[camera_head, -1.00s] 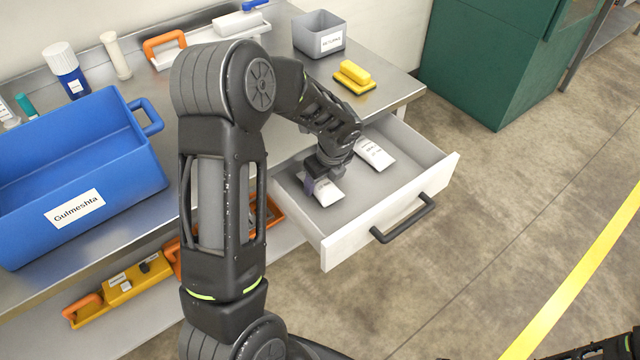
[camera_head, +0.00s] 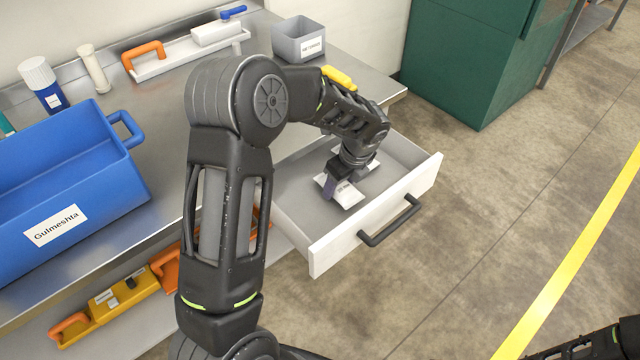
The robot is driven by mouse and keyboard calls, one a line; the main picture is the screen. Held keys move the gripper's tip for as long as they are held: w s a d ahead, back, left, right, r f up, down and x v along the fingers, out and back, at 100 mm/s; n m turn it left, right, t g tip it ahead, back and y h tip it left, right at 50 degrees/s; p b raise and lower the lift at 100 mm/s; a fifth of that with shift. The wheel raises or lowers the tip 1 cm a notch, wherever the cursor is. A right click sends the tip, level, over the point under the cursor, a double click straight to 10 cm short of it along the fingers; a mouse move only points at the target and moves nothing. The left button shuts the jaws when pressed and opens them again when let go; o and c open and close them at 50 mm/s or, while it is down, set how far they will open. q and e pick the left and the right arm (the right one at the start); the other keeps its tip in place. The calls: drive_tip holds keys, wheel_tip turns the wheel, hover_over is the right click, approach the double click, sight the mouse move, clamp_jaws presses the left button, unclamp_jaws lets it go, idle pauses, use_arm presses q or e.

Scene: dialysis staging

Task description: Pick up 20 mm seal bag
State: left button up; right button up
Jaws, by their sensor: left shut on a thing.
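My left gripper (camera_head: 337,187) reaches down into the open drawer (camera_head: 290,207) and is shut on a white bag (camera_head: 348,196) with dark print. The bag shows on both sides of the fingers; its print is too small to read, so I cannot tell its size. It appears to be just above the drawer floor, but the gap is unclear. A second white bag (camera_head: 374,165) is behind my wrist, mostly hidden. My right gripper's fingers are out of view.
The drawer's front has a dark handle (camera_head: 390,221). On the metal table are a blue bin (camera_head: 110,190) labelled Gulmeshta, a grey bin (camera_head: 300,45), a white tray (camera_head: 165,64) and a yellow object (camera_head: 338,77). A green cabinet (camera_head: 465,60) stands behind.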

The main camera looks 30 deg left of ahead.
use_arm(q)
wheel_tip(320, 180, up, 14)
drive_tip(key=shift+a+p, duration=0.2)
drive_tip(key=shift+p, duration=0.25)
drive_tip(key=shift+s+f, duration=0.15)
drive_tip(key=shift+f, duration=0.05)
